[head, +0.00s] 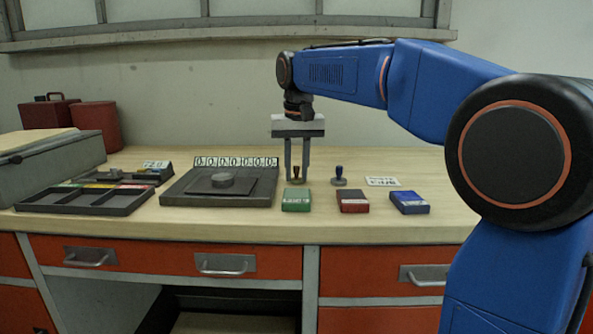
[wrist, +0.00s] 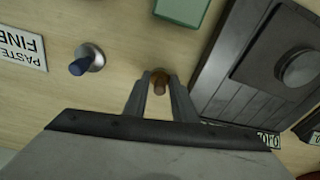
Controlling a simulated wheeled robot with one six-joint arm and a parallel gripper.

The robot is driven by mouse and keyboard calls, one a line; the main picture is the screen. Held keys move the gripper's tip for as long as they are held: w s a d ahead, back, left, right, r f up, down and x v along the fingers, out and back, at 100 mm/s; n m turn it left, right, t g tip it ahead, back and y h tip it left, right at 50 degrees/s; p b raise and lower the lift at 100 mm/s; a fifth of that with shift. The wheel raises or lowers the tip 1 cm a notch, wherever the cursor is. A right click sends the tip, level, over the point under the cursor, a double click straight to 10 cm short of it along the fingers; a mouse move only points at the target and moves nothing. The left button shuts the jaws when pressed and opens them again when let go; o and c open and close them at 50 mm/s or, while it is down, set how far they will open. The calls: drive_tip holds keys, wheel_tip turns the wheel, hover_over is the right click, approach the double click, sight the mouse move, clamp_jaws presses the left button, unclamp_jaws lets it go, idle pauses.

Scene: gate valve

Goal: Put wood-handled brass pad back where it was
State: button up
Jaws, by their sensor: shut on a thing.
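The wood-handled brass pad (head: 297,174) stands upright at the table's back middle, behind the green box. My gripper (head: 297,179) points straight down and is shut on its handle. In the wrist view the brown handle (wrist: 160,86) sits between my fingertips (wrist: 160,82), with a bit of brass showing at its far side. The pad's base is mostly hidden, and I cannot tell whether it touches the table. A similar stamp with a blue handle (head: 339,175) stands just to the right; it also shows in the wrist view (wrist: 87,60).
A green box (head: 296,200), a dark red box (head: 352,200) and a blue box (head: 409,203) line the front. A grey plate device (head: 218,201) with a number strip (head: 236,161) stands close left. A label card (head: 382,181) lies right. An open tray (head: 84,201) is farther left.

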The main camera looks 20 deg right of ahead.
drive_tip(key=shift+f, duration=0.1)
drive_tip(key=o, duration=1)
drive_tip(key=r, duration=0.4)
drive_tip(key=s+r, duration=0.1)
drive_tip(key=r, duration=0.7)
drive_tip(key=shift+s+a, duration=0.15)
drive_tip(key=shift+s, duration=0.15)
